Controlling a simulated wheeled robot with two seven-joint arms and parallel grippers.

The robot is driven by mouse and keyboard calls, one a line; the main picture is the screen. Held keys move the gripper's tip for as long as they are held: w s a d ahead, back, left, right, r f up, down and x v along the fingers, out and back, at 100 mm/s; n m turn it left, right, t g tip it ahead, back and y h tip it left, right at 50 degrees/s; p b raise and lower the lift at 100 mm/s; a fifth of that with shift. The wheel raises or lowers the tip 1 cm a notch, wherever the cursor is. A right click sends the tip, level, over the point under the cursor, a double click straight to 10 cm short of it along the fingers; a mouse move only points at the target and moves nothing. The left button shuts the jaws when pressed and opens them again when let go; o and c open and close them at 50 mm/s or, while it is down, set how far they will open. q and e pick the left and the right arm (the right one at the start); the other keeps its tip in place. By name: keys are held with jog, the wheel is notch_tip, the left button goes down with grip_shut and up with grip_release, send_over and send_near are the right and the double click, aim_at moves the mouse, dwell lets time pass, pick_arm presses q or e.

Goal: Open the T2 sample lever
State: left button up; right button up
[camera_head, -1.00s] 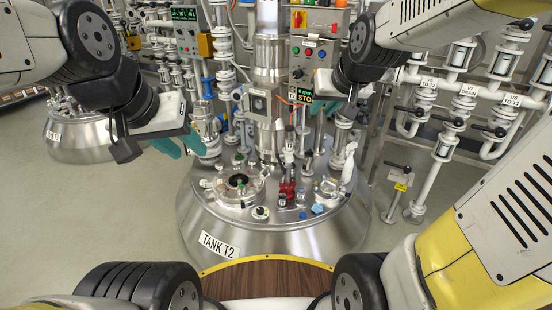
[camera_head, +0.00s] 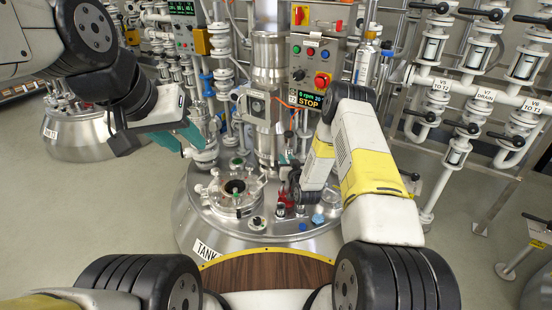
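The T2 tank (camera_head: 205,228) stands in front of me with a round steel lid. A small red fitting (camera_head: 282,207), possibly the sample valve, stands on the lid right of the hatch. My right forearm and wrist partly cover it, so I cannot make out a lever.
A control box (camera_head: 316,62) with buttons and a STOP display stands behind the tank. Valve piping with black handles (camera_head: 470,128) fills the right side. A second tank (camera_head: 85,135) is at back left. The floor at left is clear.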

jog(key=s+a+f+t, duration=0.1)
jog(key=s+f+t, duration=0.1)
jog(key=s+f, duration=0.65)
jog(key=shift+m, duration=0.4)
jog(key=w, duration=0.4)
jog(key=w+a+f, duration=0.1)
jog(key=w, duration=0.4)
jog(key=w+a, duration=0.1)
jog(key=w, duration=0.3)
jog(key=shift+w+f, duration=0.15)
jog(key=shift+w, duration=0.05)
grip_shut()
